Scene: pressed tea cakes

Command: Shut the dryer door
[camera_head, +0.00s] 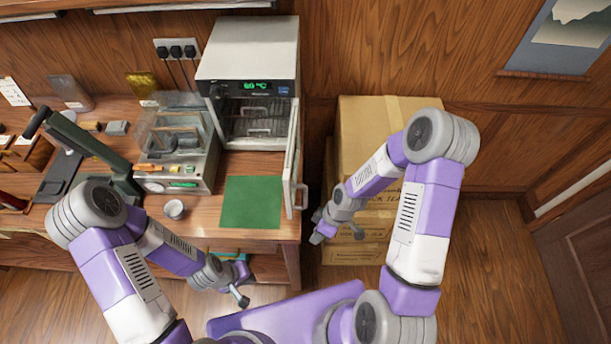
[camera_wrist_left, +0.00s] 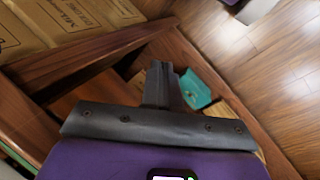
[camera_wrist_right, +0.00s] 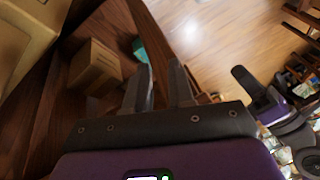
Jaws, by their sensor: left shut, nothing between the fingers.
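The dryer (camera_head: 248,52) is a white and grey box on the bench, with a green display on its dark panel. Its door (camera_head: 291,158) stands open, swung out toward me along the dryer's right side, with a handle (camera_head: 301,196) on its outer face. Racks show inside the dryer. My right gripper (camera_head: 338,236) is open and empty, to the right of the door and lower in the picture, apart from the handle. Its parted fingers show in the right wrist view (camera_wrist_right: 160,88). My left gripper (camera_head: 243,299) is shut and empty, low in front of the bench; its closed fingers show in the left wrist view (camera_wrist_left: 163,85).
A green mat (camera_head: 251,202) lies on the bench before the dryer. Stacked cardboard boxes (camera_head: 372,110) stand right of the bench, close to my right arm. Open floor lies to the right.

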